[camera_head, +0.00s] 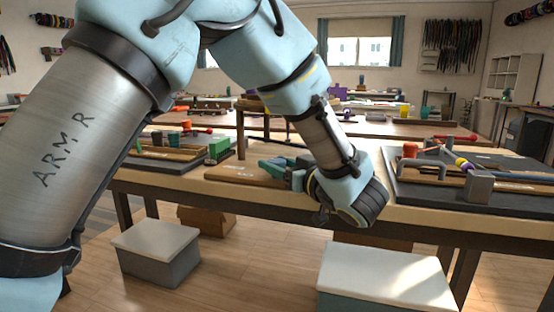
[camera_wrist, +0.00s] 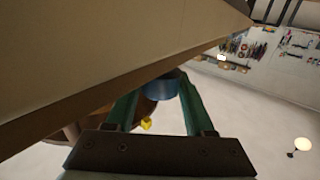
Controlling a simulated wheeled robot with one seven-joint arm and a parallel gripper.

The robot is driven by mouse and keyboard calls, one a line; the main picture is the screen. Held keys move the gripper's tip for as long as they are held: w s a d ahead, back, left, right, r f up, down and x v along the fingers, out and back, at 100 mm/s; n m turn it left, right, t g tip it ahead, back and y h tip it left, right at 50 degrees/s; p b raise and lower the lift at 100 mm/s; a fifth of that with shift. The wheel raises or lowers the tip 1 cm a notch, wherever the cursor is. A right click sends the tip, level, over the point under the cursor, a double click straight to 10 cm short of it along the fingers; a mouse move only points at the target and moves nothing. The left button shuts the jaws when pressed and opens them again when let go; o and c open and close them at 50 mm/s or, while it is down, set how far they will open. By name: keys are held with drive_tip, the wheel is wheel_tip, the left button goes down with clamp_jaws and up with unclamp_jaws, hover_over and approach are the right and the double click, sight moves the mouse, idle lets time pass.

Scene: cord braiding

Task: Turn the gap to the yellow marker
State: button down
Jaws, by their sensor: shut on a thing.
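My gripper (camera_wrist: 158,92) points away from the wrist camera, with its two green fingers on either side of a blue round piece (camera_wrist: 163,86). It is shut on this piece. A brown rounded part (camera_wrist: 148,108) shows behind and below it, partly hidden by the left finger. A small yellow marker (camera_wrist: 146,124) shows between the fingers, below the blue piece. I cannot make out the gap in either view. In the head view my gripper (camera_head: 277,164) is low over a wooden board (camera_head: 235,174) on the near workbench, and my wrist hides part of that spot.
A dark tray (camera_head: 425,195) with a grey block (camera_head: 478,187) and tools lies to the right on the bench. A green block (camera_head: 219,148) stands to the left. Lidded boxes (camera_head: 157,240) stand on the floor. A broad beige surface (camera_wrist: 90,60) fills the wrist view's upper left.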

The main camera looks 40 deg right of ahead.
drive_tip(key=shift+r+n+y+p, duration=0.15)
drive_tip(key=shift+n+y+p, duration=0.15)
drive_tip(key=shift+n+y, duration=0.4)
drive_tip(key=shift+w+y, duration=0.1)
drive_tip(key=shift+y, duration=0.3)
drive_tip(key=shift+c, duration=1.3)
unclamp_jaws()
drive_tip(key=s, duration=1)
drive_tip(key=shift+s+d, duration=0.4)
